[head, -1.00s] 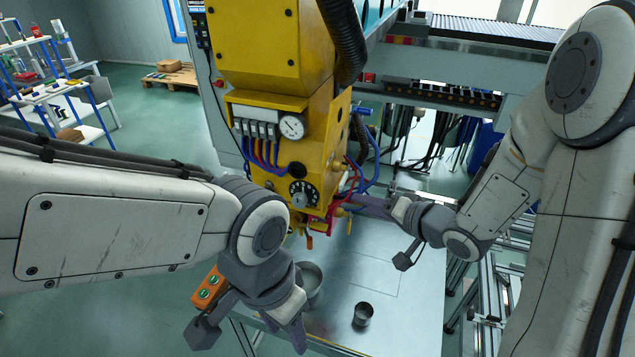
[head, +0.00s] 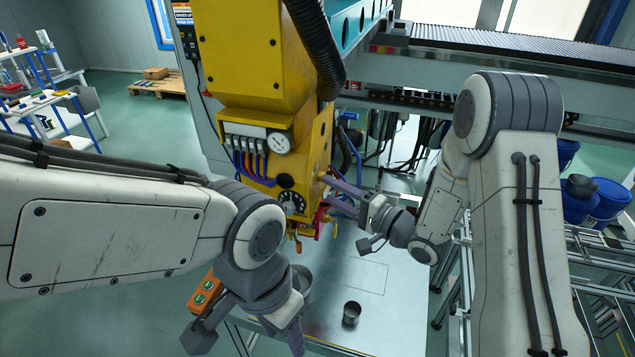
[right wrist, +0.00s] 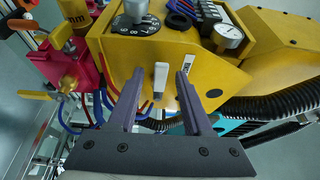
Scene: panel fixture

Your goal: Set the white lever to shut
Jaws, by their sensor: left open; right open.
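The white lever (right wrist: 160,78) shows in the right wrist view on the side of the yellow panel housing (right wrist: 125,50), upright in the picture. My right gripper (right wrist: 159,92) is open, with one finger on each side of the lever and gaps visible on both sides; I cannot tell how deep the lever sits between them. A small white label (right wrist: 188,63) beside it is too small to read. In the head view my right gripper (head: 328,189) is at the housing's right side, where the lever is hidden. My left gripper (head: 291,338) is open, low over the table.
A dial (head: 291,203) and a round gauge (head: 278,143) are on the housing's front. Hoses and red and brass fittings (right wrist: 75,70) are close to the right gripper. An orange button box (head: 205,293) is by the left gripper.

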